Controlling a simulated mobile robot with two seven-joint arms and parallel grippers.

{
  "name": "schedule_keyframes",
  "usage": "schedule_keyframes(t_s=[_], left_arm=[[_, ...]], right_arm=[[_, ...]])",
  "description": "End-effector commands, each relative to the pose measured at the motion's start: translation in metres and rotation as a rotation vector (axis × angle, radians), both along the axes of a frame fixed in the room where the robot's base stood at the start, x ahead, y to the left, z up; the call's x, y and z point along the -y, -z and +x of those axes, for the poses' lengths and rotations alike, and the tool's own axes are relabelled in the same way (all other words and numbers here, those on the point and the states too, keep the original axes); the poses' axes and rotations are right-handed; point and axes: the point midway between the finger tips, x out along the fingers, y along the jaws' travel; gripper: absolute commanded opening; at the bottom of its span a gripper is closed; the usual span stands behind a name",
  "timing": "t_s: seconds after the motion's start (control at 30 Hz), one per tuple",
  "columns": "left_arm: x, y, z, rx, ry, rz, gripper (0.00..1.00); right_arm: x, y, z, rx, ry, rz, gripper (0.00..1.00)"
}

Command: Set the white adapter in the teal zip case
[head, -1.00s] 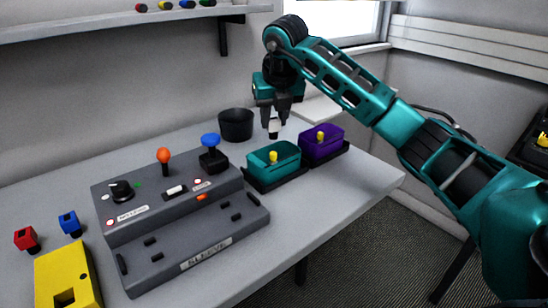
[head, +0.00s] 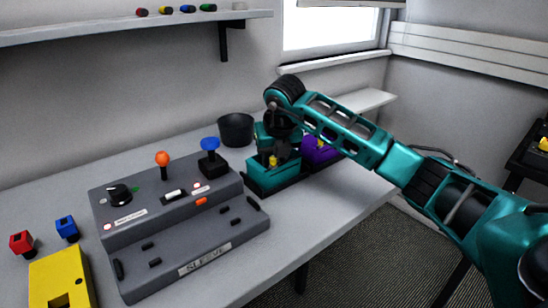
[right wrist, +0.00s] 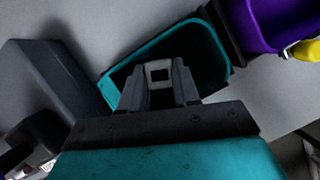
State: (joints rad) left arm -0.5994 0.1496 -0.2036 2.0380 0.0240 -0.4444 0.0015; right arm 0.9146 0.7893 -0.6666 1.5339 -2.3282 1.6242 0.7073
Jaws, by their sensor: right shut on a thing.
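The teal zip case (head: 272,182) stands open on a dark base at the right of the table. Its teal rim also shows in the right wrist view (right wrist: 150,48). My right gripper (head: 281,155) is lowered over the case and partly hides its opening. In the right wrist view the gripper (right wrist: 159,84) is shut on the white adapter (right wrist: 159,72), a small pale block with a dark square hole. The adapter is over or within the case's opening; whether it touches the bottom, I cannot tell. My left gripper is not in view.
A purple case (head: 318,152) with a yellow knob stands right beside the teal one. A dark cup (head: 236,130) stands behind. A grey control box (head: 170,228) with coloured knobs is to the left. The table's front right area (head: 320,200) is clear.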

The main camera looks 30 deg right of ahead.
Motion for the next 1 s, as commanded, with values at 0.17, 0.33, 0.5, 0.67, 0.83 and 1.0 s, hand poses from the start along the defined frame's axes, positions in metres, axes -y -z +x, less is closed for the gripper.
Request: schedule_keyframes(t_s=[0.17, 0.33, 0.5, 0.67, 0.83, 1.0], left_arm=[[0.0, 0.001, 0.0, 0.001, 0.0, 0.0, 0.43], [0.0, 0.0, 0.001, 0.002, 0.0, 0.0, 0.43], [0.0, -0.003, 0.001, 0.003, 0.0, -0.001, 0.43], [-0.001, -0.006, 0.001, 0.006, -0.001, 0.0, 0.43], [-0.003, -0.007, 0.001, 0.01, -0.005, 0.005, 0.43], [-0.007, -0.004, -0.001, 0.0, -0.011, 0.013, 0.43]], right_arm=[[0.0, 0.002, 0.0, -0.001, 0.0, 0.0, 0.4], [0.0, 0.002, 0.0, -0.001, 0.0, -0.001, 0.41], [0.0, -0.004, -0.001, 0.001, 0.0, 0.0, 0.41], [-0.003, -0.029, -0.01, 0.003, 0.0, -0.001, 0.41], [-0.008, -0.064, -0.023, 0.005, -0.001, -0.001, 0.41], [-0.011, -0.093, -0.035, 0.002, 0.0, -0.001, 0.41]])
